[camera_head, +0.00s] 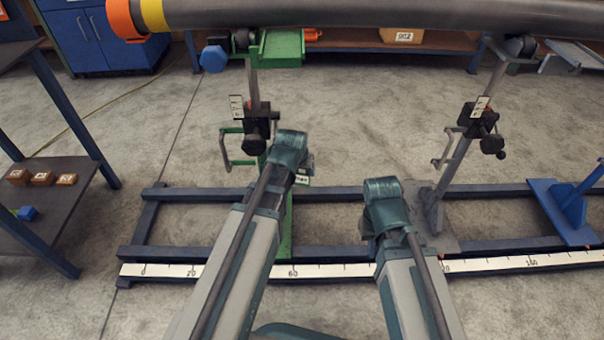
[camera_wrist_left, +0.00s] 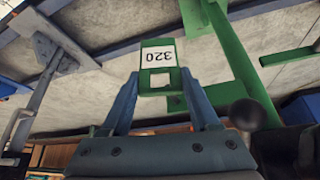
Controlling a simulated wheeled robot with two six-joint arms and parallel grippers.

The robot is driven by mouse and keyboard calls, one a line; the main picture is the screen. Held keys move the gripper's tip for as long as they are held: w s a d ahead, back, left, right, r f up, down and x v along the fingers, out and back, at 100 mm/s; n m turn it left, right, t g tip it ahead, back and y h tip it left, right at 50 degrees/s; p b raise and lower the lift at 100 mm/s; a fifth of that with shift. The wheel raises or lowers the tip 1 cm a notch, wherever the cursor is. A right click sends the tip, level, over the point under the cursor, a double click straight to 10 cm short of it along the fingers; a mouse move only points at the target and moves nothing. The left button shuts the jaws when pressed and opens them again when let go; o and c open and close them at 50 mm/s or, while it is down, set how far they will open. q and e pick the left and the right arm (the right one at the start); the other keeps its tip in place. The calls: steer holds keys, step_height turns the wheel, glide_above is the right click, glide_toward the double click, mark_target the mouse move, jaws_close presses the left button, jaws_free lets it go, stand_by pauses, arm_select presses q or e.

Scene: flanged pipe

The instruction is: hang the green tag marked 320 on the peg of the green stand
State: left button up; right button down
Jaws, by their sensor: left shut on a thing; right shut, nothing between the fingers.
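The green tag (camera_wrist_left: 145,86) has a white label reading 320, upside down in the left wrist view, and a square hole. My left gripper (camera_wrist_left: 160,88) is shut on it, a finger at each side. In the head view the tag's label (camera_head: 302,180) shows just beyond my left gripper (camera_head: 300,171), whose fingers are mostly hidden. The green stand (camera_head: 286,225) rises behind my left arm. Its green peg (camera_head: 240,162) sticks out left of the post; it also shows in the left wrist view (camera_wrist_left: 288,56), apart from the tag. My right gripper (camera_head: 370,238) is shut and empty, mostly hidden by its wrist.
A dark pipe (camera_head: 380,14) spans the stands above. A grey stand (camera_head: 436,210) stands right of my right arm, a blue one (camera_head: 566,215) farther right. Rails (camera_head: 340,193) and a white ruler (camera_head: 320,271) cross the floor. A shelf (camera_head: 60,195) with small blocks is at left.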

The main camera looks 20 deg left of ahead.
arm_select(q)
steer(key=shift+w+a+f, duration=0.1)
steer(key=shift+w+a, duration=0.1)
steer(key=shift+w, duration=0.5)
steer(key=shift+w+a, duration=0.2)
steer(key=shift+w, duration=0.55)
steer(key=shift+w+a+f, duration=0.1)
steer(key=shift+w+a, duration=0.1)
steer(key=shift+w, duration=0.5)
steer(key=shift+w+a+f, duration=0.1)
steer(key=shift+w+a, duration=0.05)
steer(key=shift+w, duration=0.4)
steer(key=o, duration=1.4)
steer(key=p+v, duration=1.1)
steer(key=v, duration=0.2)
steer(key=shift+s+r+p, duration=0.2)
steer(key=shift+r+p, duration=0.15)
steer(key=shift+p, duration=0.05)
